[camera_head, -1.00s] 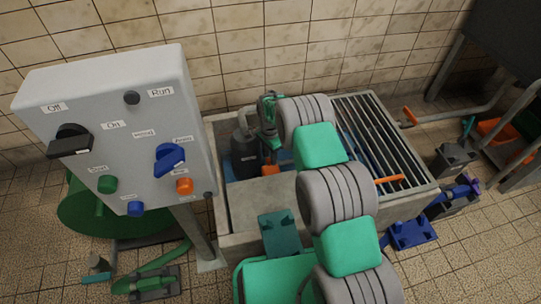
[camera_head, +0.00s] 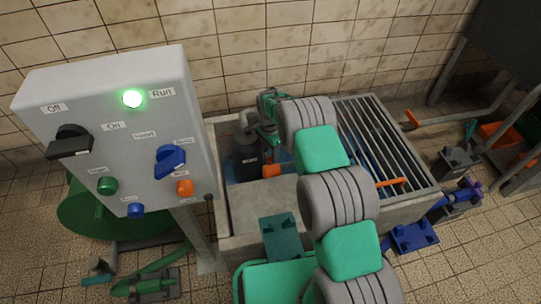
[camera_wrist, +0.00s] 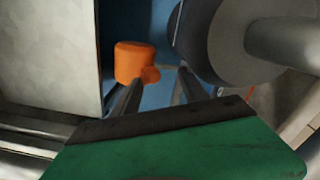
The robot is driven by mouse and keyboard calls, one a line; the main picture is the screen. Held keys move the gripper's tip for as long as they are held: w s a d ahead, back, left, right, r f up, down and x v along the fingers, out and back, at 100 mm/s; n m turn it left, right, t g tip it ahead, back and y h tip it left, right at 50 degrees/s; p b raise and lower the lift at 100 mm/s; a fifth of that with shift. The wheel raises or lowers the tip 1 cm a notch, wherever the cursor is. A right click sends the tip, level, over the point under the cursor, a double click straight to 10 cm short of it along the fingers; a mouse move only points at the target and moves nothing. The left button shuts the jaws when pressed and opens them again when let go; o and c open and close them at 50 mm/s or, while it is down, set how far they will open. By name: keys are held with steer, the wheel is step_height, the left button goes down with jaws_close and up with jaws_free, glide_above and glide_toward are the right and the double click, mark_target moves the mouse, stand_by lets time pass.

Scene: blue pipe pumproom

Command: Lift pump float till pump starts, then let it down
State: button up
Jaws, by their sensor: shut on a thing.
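The orange pump float (camera_head: 270,171) is in the concrete sump, beside the dark pump (camera_head: 245,163). In the wrist view the float (camera_wrist: 133,62) shows as an orange cylinder with a small side knob, left of the pump's grey body (camera_wrist: 215,38). My gripper (camera_wrist: 157,82) is shut on the float at its knob side; the exact contact is hard to see. My arm hides part of the sump in the head view. The Run lamp (camera_head: 132,98) on the grey control box (camera_head: 95,123) glows green.
The sump's concrete rim (camera_head: 235,232) surrounds the float and pump closely. A metal grating (camera_head: 372,140) covers its right part, with an orange handle (camera_head: 391,182) near it. The control box stands at the left. A tiled wall is behind.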

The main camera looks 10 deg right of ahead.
steer(key=w+r+p, duration=0.1)
steer(key=w+r, duration=0.1)
steer(key=r, duration=0.5)
steer(key=w+r, duration=0.3)
steer(key=r, duration=0.4)
steer(key=shift+a+p, duration=0.2)
steer(key=shift+p, duration=0.2)
steer(key=shift+r, duration=0.1)
